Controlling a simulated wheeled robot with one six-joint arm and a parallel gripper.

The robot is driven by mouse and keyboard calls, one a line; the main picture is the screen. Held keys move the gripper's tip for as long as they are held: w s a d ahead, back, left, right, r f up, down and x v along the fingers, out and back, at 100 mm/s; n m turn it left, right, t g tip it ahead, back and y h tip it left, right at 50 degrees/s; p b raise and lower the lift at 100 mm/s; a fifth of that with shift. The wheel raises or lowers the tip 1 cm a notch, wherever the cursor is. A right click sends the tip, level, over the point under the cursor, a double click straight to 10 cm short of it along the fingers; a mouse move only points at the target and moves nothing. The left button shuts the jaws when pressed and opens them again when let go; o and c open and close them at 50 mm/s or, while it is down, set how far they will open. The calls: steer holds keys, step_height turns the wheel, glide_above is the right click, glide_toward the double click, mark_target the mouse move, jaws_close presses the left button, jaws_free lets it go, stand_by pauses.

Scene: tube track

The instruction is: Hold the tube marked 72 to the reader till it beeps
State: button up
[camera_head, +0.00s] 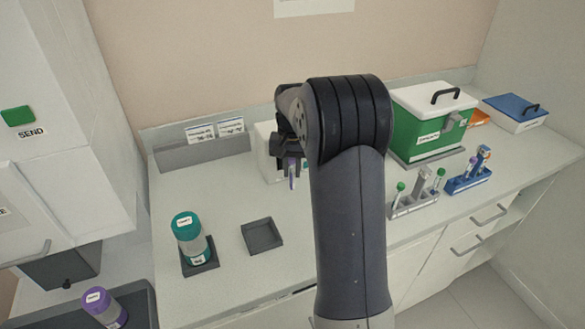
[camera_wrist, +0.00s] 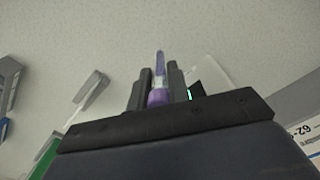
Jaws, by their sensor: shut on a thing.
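My gripper (camera_head: 290,160) is shut on a slim tube with a purple cap (camera_head: 291,180), which hangs below the jaws above the bench. In the wrist view the tube (camera_wrist: 160,64) stands out between the two fingers of my gripper (camera_wrist: 160,75), its purple cap towards the palm. No number can be read on it. A white box (camera_head: 265,152), which looks like the reader, stands just behind my gripper and is partly hidden by it. In the wrist view a pale box (camera_wrist: 212,98) with a small green-lit strip lies beside the right finger; whether the tube touches it cannot be told.
A small empty dark tray (camera_head: 262,236) and a teal-capped jar (camera_head: 188,237) stand front left. A grey rack (camera_head: 412,206), a blue rack (camera_head: 468,181) and a green box (camera_head: 425,130) stand to the right. A grey labelled holder (camera_head: 203,151) is at the back.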

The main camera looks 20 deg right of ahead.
steer(key=shift+s+r, duration=0.1)
steer(key=s+r+p, duration=0.2)
steer(key=s+r, duration=0.3)
stand_by(0.4)
steer(key=shift+f, duration=0.1)
